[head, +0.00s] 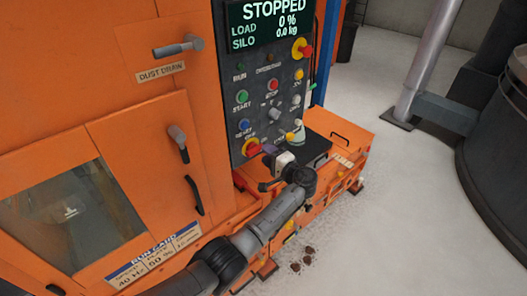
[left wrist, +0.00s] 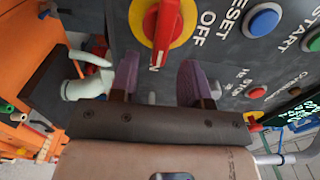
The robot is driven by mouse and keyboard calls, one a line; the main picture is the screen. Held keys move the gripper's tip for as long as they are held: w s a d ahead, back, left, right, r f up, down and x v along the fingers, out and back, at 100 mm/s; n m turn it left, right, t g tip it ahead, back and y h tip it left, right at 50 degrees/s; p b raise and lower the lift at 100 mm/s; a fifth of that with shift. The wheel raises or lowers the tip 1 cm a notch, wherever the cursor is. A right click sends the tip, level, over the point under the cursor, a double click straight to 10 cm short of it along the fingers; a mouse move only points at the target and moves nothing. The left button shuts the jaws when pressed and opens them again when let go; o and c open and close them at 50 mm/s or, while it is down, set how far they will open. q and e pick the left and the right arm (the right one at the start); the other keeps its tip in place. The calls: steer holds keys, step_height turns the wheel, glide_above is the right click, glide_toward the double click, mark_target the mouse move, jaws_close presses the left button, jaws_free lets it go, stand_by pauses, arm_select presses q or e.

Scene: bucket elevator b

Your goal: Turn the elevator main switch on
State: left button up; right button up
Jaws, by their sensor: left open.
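The main switch (head: 252,147) is a red rotary handle on a yellow disc, low on the dark control panel (head: 262,85). In the left wrist view the red handle (left wrist: 165,30) is large at the top, lying roughly up-down in the picture. The word OFF is to its right, and a small white letter mark is near its lower end. My left gripper (left wrist: 157,80) is open, its two purple fingertips just below the handle and apart from each other, with nothing seen between them. In the head view the left gripper (head: 270,152) is beside the switch and partly covers that area. My right gripper is out of view.
The display (head: 270,20) reads STOPPED, 0 %, 0.0 kg. Several coloured buttons and a red-and-yellow knob (head: 302,48) are above the switch. A pale object (head: 298,132) is close to the gripper's right. Orange cabinet doors with handles (head: 180,143) are at left. Open floor lies at right.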

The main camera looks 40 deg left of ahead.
arm_select(q)
steer(key=v, duration=1.1)
stand_by(0.3)
